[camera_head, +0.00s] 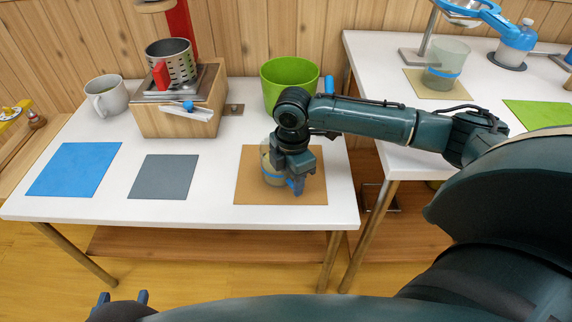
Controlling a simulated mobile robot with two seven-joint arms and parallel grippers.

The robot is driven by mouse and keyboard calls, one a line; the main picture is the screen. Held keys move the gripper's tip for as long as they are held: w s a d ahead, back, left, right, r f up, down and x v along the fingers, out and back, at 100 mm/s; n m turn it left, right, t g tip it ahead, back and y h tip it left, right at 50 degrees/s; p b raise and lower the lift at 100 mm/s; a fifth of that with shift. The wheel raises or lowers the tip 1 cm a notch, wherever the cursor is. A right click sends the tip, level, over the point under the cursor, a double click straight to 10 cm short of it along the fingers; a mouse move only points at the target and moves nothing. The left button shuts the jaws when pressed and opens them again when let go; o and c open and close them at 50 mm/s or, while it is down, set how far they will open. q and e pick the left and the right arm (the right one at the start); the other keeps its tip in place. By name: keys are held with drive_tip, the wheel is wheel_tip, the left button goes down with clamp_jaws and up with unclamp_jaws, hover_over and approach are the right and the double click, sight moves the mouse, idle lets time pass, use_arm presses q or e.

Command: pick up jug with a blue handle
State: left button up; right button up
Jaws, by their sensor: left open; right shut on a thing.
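A translucent jug (272,172) with a blue band stands on or just above the tan mat (250,192), on the near white table. My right gripper (296,182) reaches down over its right side and is shut on it; the gripper hides much of the jug, and its handle is mostly covered. I cannot tell whether the jug touches the mat. My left gripper (123,298) shows only its blue fingertips at the bottom left edge, open and empty, well away from the jug.
A wooden box (180,115) bears a perforated metal cup (170,61) and a small blue-ended tap (188,105). A grey mug (107,95) and green bucket (289,78) stand nearby. Blue (75,168) and grey (163,176) mats lie empty. A second table (400,120) holds another translucent vessel (447,58).

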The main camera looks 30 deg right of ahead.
clamp_jaws()
